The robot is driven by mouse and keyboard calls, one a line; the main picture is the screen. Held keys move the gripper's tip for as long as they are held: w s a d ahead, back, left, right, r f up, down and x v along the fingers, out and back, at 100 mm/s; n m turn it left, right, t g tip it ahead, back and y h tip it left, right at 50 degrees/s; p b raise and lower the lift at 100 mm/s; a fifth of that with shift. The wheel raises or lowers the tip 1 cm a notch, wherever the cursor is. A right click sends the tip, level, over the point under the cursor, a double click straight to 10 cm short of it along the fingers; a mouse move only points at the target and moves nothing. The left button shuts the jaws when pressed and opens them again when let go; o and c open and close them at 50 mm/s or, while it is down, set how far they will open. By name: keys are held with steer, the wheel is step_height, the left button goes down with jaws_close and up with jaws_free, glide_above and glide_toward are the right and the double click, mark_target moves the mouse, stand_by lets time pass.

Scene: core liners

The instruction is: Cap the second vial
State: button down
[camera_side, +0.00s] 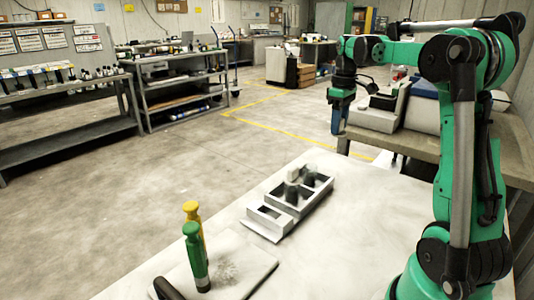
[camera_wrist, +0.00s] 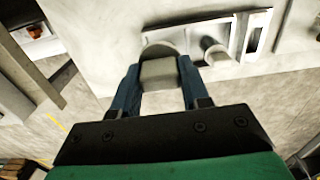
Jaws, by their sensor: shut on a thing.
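My gripper (camera_side: 338,128) hangs high above the far edge of the white table, well clear of the vials. In the wrist view my gripper (camera_wrist: 159,88) is shut on a pale, blocky cap (camera_wrist: 158,75) between its blue fingers. On the table a white rack (camera_side: 268,212) holds a vial with a pale top (camera_side: 292,174) and a dark vial (camera_side: 309,178) beside it. In the wrist view the rack (camera_wrist: 252,42) lies beyond the fingers, with one vial (camera_wrist: 214,52) standing in it. The held cap partly hides a round grey shape behind it.
A bench (camera_side: 420,143) with grey boxes stands beyond the table at right. The white table (camera_side: 350,200) is bare right of the rack.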

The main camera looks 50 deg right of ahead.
steer(key=shift+w+a+f, duration=0.1)
steer(key=shift+w+f, duration=0.9)
steer(key=shift+f, duration=0.65)
steer(key=shift+w+a+f, duration=0.15)
steer(key=shift+w+f, duration=0.8)
steer(key=shift+f, duration=0.65)
steer(key=shift+w+a+f, duration=0.1)
steer(key=shift+w+f, duration=0.9)
steer(key=shift+f, duration=0.65)
steer(key=shift+f, duration=0.2)
jaws_free()
steer(key=shift+r, duration=0.15)
step_height(320, 180, up, 7)
steer(key=shift+c, duration=0.2)
